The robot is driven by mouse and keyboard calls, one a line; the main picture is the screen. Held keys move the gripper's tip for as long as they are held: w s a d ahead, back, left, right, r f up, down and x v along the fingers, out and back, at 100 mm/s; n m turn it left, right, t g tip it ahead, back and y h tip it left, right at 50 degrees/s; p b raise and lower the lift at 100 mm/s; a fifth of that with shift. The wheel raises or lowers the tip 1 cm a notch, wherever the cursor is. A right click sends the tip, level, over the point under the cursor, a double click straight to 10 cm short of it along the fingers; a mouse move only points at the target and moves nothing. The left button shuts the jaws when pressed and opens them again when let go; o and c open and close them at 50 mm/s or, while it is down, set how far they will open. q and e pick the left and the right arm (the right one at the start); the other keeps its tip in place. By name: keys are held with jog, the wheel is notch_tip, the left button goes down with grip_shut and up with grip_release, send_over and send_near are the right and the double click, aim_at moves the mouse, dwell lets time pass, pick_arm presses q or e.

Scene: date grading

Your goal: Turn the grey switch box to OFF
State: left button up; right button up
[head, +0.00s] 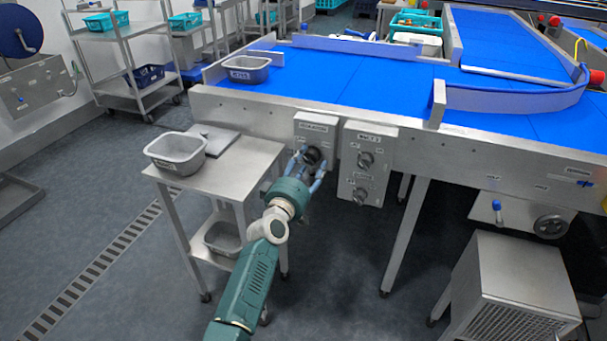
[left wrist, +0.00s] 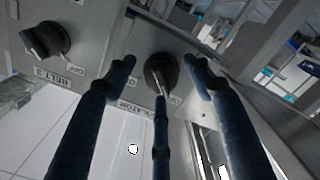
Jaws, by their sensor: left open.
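The grey switch box (head: 327,136) with a single dark rotary knob (head: 313,155) hangs on the front side of the conveyor, left of a second box. In the left wrist view the round dark knob (left wrist: 161,70) has a light pointer line and sits on a grey panel with a partly hidden label ending in "OLATOR". My left gripper (head: 308,168) is open in front of the box. In the left wrist view its blue fingers (left wrist: 161,78) reach around the knob from several sides. Contact and the exact knob setting cannot be told. My right gripper is not in view.
A second grey box (head: 349,181) with two knobs hangs close on the right. A steel side table (head: 224,168) with a grey tub (head: 176,151) stands left of my arm. The blue conveyor (head: 345,75) lies above and behind. A steel cabinet (head: 515,280) stands at lower right.

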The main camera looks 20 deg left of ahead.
pick_arm(q)
jog(key=s, duration=1.1)
jog(key=shift+s, duration=0.3)
jog(key=shift+a, duration=0.1)
